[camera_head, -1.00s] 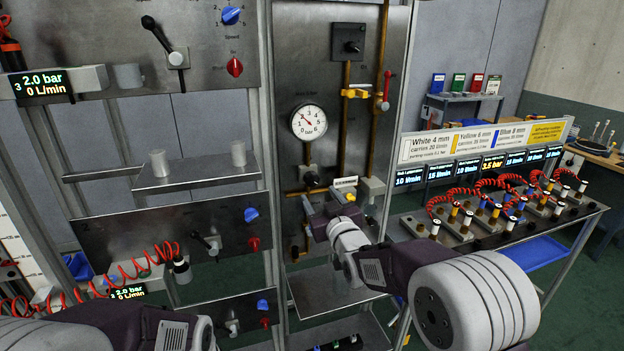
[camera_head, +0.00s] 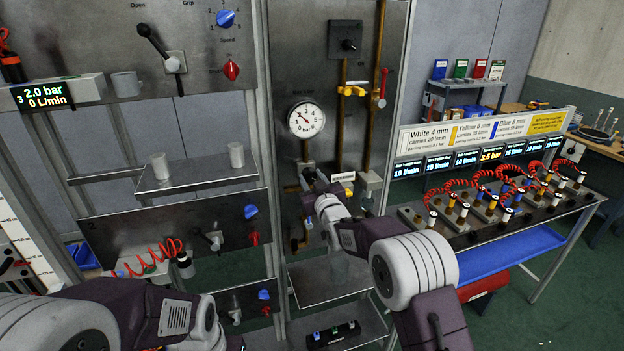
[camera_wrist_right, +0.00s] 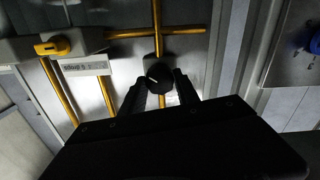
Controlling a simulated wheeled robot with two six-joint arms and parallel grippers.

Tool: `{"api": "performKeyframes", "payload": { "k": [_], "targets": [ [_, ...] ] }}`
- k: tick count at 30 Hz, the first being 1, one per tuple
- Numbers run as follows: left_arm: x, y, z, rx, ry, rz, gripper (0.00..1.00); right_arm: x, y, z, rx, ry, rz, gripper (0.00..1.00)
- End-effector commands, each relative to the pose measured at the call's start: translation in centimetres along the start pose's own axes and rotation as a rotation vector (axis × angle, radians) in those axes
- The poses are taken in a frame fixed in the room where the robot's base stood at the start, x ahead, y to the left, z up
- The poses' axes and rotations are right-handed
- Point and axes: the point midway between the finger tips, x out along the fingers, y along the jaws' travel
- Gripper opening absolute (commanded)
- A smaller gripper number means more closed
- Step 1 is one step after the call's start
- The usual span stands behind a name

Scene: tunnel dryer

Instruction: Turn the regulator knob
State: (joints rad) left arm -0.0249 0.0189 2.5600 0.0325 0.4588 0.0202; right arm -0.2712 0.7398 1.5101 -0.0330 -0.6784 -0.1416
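The regulator knob (camera_wrist_right: 158,78) is a round black knob with a light index mark, on a brass pipe in the right wrist view. In the head view my right gripper covers most of it, on the grey panel below the round pressure gauge (camera_head: 306,120). My right gripper (camera_wrist_right: 160,85) has one dark finger on each side of the knob, apart from each other; it also shows in the head view (camera_head: 314,181). I cannot tell whether the fingers touch the knob. My left arm shows at the lower left of the head view, its gripper out of sight.
Brass pipes and a yellow-handled valve (camera_head: 351,90) are above the knob. A red lever (camera_head: 383,88) is to the right. A metal shelf (camera_head: 330,279) lies below. A bench (camera_head: 480,235) with several fittings and red coiled hoses stands at the right.

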Motion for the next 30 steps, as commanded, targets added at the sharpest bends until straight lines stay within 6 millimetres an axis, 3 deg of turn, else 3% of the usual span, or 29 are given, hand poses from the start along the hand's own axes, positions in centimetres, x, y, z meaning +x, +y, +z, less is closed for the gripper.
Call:
{"api": "performKeyframes", "payload": {
  "k": [1,2,3,14,30],
  "targets": [
    [0.0,0.0,0.0,0.0,0.0,0.0,0.36,0.0,0.1,0.0,0.001,0.001,0.002,0.09],
    [0.0,0.0,0.0,0.0,0.0,0.0,0.36,0.0,0.1,-0.1,0.001,0.001,0.002,0.01],
    [0.0,0.0,0.0,0.0,0.0,0.0,0.36,0.0,0.1,-0.1,0.001,0.001,0.002,0.0],
    [1.2,0.0,0.1,0.0,0.0,0.0,0.36,0.0,0.1,0.2,0.074,0.002,0.002,0.0],
    [5.8,-0.1,0.6,0.0,0.0,0.0,0.36,0.0,0.2,0.1,0.541,-0.006,-0.001,0.0]
  ]
}}
